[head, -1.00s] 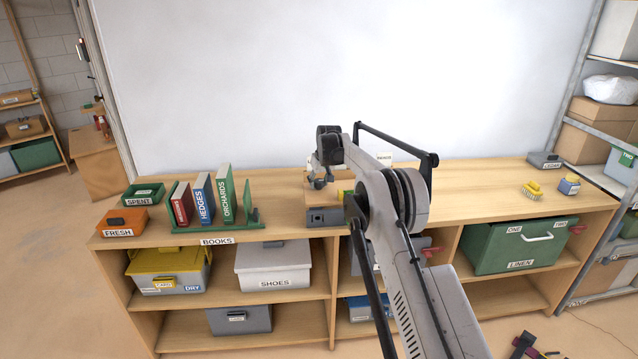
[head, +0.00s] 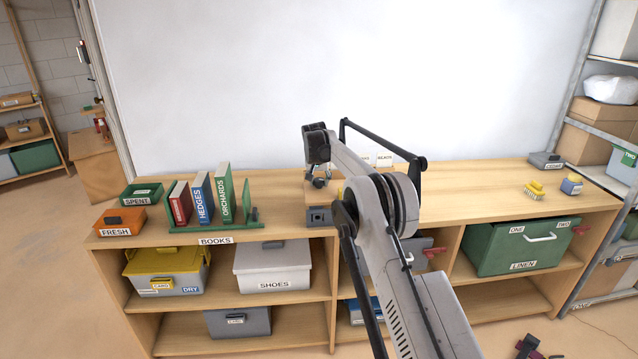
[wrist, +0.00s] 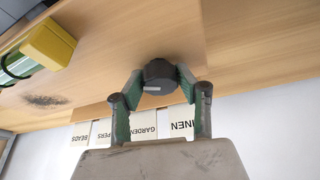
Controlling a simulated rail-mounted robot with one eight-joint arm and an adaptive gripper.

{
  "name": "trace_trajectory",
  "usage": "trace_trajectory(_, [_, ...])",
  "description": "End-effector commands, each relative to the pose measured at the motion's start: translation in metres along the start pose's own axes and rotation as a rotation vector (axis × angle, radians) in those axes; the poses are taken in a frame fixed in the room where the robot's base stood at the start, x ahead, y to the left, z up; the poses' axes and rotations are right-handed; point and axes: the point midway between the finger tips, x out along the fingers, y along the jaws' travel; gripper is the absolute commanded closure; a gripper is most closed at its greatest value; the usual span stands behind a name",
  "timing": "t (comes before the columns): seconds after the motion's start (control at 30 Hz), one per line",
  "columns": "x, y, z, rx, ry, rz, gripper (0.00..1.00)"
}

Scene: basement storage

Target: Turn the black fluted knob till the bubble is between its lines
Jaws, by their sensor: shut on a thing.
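The black knob (wrist: 160,74) stands on a wooden surface, with a pale mark on its side, in the wrist view. My gripper (wrist: 160,85) is shut on it, with one green-padded finger at each side. The level vial (wrist: 18,66), a green tube with a yellow end cap (wrist: 47,44), lies at the upper left of the wrist view. In the head view my gripper (head: 318,181) is small above the shelf top; the knob and vial cannot be made out there.
A grey block (head: 319,216) sits at the shelf's front edge below my gripper. Green bookends with books (head: 202,197) stand to the left. Label cards (head: 384,159) stand behind my arm. A yellow brush (head: 534,190) lies right; the shelf top between is clear.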

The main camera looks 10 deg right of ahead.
Motion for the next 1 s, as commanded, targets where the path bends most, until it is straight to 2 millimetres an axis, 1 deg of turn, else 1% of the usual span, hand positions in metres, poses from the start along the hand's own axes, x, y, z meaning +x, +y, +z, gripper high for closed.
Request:
trace_trajectory(0.47, [0.0021,0.0003,0.0019,0.018,-0.005,0.009,0.94])
trace_trajectory(0.5, [0.0021,0.0003,0.0020,0.018,-0.005,0.009,0.65])
trace_trajectory(0.6, [0.0018,0.0002,0.0017,0.018,-0.004,0.009,0.51])
trace_trajectory(0.63, [0.0017,0.0002,0.0016,0.018,-0.004,0.009,0.49])
trace_trajectory(0.87, [0.0009,0.0001,0.0010,0.018,-0.003,0.008,0.49])
trace_trajectory(1.0, [-0.0047,-0.0001,0.0006,0.017,-0.002,0.008,0.49])
